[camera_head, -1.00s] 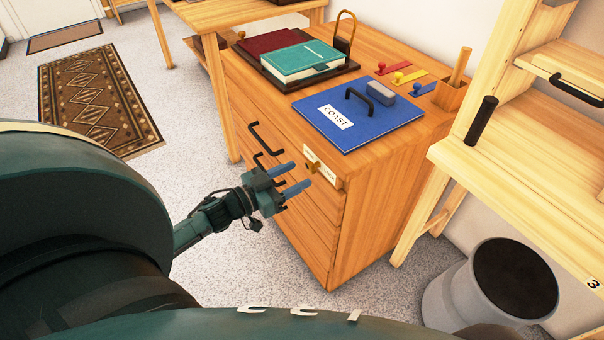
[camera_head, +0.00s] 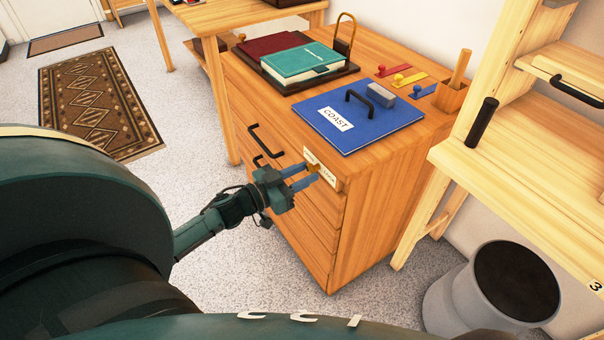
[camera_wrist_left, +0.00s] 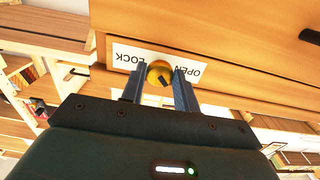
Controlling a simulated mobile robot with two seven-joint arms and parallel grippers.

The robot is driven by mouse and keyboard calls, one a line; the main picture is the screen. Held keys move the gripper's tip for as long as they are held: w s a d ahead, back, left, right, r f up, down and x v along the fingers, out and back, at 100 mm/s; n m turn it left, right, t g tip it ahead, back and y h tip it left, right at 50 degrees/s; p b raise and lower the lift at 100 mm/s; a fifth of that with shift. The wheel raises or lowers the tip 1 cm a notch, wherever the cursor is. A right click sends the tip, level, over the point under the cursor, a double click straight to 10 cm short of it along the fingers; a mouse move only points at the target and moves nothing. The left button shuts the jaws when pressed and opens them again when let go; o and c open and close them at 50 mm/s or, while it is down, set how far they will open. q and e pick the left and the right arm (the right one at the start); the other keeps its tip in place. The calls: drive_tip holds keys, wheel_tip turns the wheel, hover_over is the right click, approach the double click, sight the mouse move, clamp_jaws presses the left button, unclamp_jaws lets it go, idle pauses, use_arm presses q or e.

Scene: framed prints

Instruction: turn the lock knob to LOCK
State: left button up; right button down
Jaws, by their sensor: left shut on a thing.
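The lock knob is a small brass knob (camera_wrist_left: 159,73) on the front of the wooden drawer cabinet, near its upper right corner. Behind it is a white label (camera_wrist_left: 126,54) reading OPEN and LOCK, upside down in the left wrist view. A dark mark on the knob points obliquely toward the OPEN side. My left gripper (camera_head: 308,176) is at the knob, with its two blue-grey fingers on either side of it and shut on it. In the head view the fingers hide part of the knob. My right gripper is not in view.
The wooden cabinet (camera_head: 345,235) has black drawer handles (camera_head: 266,141) left of the knob. On its top lie a blue COAST panel (camera_head: 360,118) and books (camera_head: 303,62). A wooden shelf unit (camera_head: 520,190) and grey bin (camera_head: 455,300) stand to the right.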

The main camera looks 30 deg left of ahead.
use_arm(q)
drive_tip(key=shift+c, duration=0.7)
